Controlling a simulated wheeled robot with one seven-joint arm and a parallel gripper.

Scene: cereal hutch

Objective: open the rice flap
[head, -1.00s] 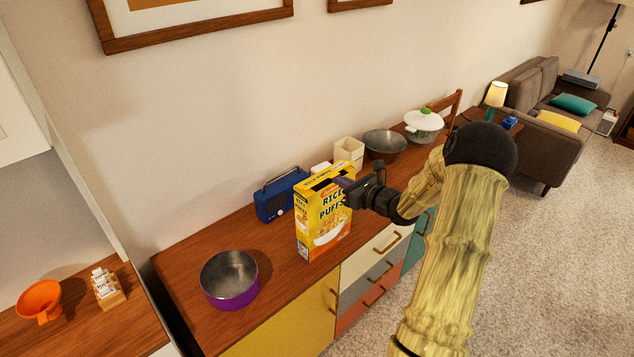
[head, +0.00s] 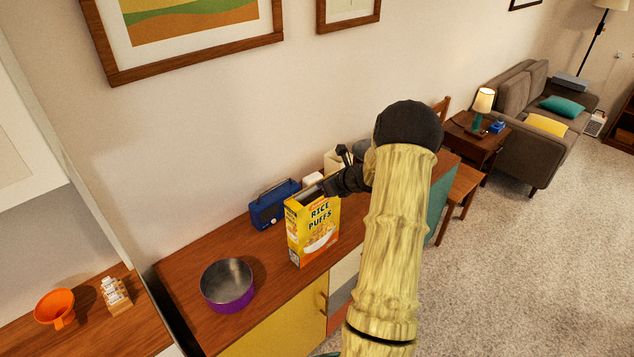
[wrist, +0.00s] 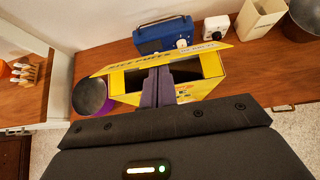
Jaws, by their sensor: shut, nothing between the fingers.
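The yellow Rice Puffs cereal box (head: 316,240) stands upright on the wooden cabinet top. In the wrist view its top shows a dark opening (wrist: 134,80), with a lettered yellow back flap (wrist: 150,61) spread outward toward the blue radio. Yellow panels also show at the opening's left and right ends. My gripper (wrist: 163,72) has its purple fingers together, empty, over the middle of the opening. I cannot tell whether they touch the box or reach inside. In the head view my gripper (head: 323,188) is at the box top, partly hidden by my wrist.
The blue radio (head: 273,204) stands behind the box. A purple pot (head: 229,297) sits to its left with clear wood between. A cream container (wrist: 258,28) and small white device (wrist: 216,29) stand behind right. The wall is close behind.

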